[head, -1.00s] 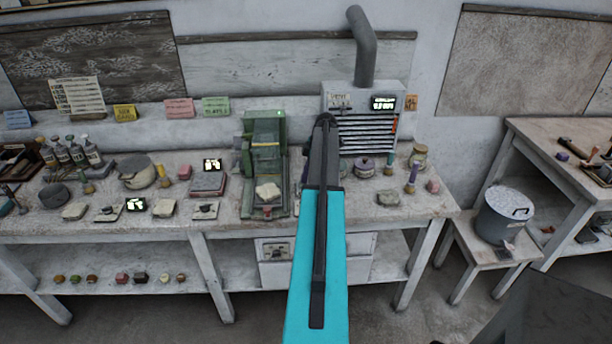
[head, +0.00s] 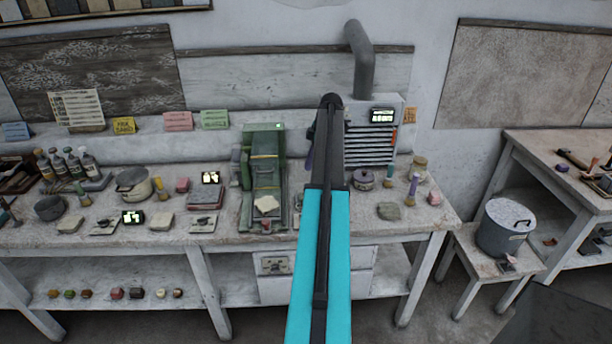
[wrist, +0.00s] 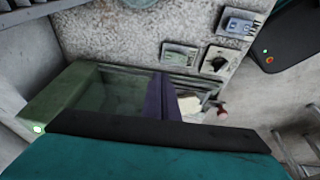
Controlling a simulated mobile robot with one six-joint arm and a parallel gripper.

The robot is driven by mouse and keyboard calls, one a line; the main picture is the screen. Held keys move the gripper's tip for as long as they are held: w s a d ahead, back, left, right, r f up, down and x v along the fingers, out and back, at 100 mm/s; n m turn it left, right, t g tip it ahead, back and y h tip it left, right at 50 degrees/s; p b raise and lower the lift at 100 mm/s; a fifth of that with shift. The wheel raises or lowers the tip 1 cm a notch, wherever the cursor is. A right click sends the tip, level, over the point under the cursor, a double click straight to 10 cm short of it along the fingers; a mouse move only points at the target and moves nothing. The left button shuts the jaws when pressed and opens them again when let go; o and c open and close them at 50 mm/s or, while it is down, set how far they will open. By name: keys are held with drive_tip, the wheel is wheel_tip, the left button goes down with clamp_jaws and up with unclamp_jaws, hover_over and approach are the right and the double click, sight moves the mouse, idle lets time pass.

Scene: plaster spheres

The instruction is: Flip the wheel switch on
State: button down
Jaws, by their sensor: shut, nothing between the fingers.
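The green machine (head: 264,170) stands on the bench with a clear hood, a pale block and a small green light on top. It also fills the left of the wrist view (wrist: 52,105). A small reddish knob (wrist: 222,114) shows at its front end; I cannot tell for sure whether this is the wheel switch, or how it is set. My gripper (wrist: 163,100), with purple fingers, is shut and empty. In the wrist view it overlaps the hood, short of the pale block; contact cannot be told. In the head view my arm mostly hides it.
A white vented unit (head: 370,140) with a grey pipe stands behind my arm. A lidded pot (head: 133,184), stones and small dark devices crowd the bench left of the machine. A grey bucket (head: 503,228) sits on a low stool at right.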

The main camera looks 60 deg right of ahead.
drive_tip(key=shift+s+d+r+b, duration=0.1)
drive_tip(key=shift+d+r+b, duration=0.15)
drive_tip(key=shift+r, duration=0.5)
drive_tip(key=shift+d+r+b, duration=0.15)
drive_tip(key=shift+d+r, duration=0.2)
drive_tip(key=shift+r, duration=0.4)
